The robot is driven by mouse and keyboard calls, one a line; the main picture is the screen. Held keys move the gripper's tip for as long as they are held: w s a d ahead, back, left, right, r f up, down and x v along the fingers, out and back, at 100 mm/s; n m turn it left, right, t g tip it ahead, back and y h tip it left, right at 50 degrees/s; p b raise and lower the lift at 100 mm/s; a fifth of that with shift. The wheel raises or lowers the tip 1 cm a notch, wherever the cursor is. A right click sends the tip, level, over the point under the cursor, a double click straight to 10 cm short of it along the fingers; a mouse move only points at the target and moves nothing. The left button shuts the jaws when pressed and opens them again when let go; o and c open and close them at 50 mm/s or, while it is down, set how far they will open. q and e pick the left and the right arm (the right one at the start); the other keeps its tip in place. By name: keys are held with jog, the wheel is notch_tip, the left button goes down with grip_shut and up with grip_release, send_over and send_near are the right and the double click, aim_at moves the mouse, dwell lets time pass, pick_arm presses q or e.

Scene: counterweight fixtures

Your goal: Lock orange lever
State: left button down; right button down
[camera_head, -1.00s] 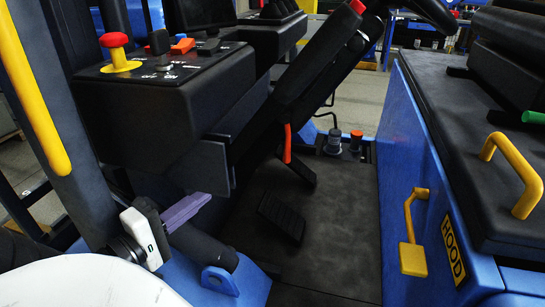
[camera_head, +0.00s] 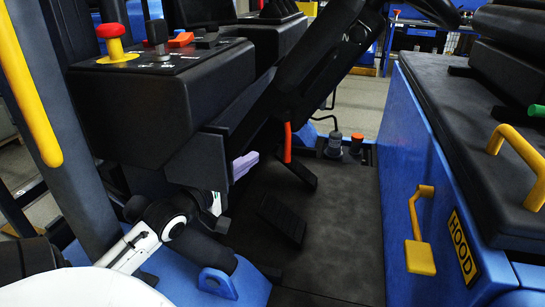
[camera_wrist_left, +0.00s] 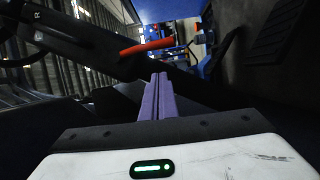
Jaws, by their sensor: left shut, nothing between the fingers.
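The orange lever (camera_head: 287,143) hangs from the lower side of the black steering column in the head view. In the left wrist view the orange lever (camera_wrist_left: 147,46) shows beyond the fingertips and slants across the upper middle. My left gripper (camera_head: 244,164) has purple fingers. They are pressed together and empty, to the left of the lever in the head view and apart from it. The left wrist view also shows the closed fingers (camera_wrist_left: 158,78), pointing toward the lever. My right gripper is not in view.
A black control box (camera_head: 160,105) with a red-topped yellow knob (camera_head: 113,43) overhangs my left arm. The blue hood side (camera_head: 405,120) with a yellow latch (camera_head: 419,250) stands right. The dark floor plate (camera_head: 335,215) with pedals lies below. Open space lies between gripper and lever.

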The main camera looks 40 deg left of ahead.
aim_at(287, 138)
pick_arm(q)
jog(key=w+d, duration=0.1)
jog(key=w, duration=0.5)
jog(key=shift+w+d+b, duration=0.25)
jog(key=shift+d+b, duration=0.15)
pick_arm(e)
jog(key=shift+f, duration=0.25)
pick_arm(q)
jog(key=shift+d+f, duration=0.1)
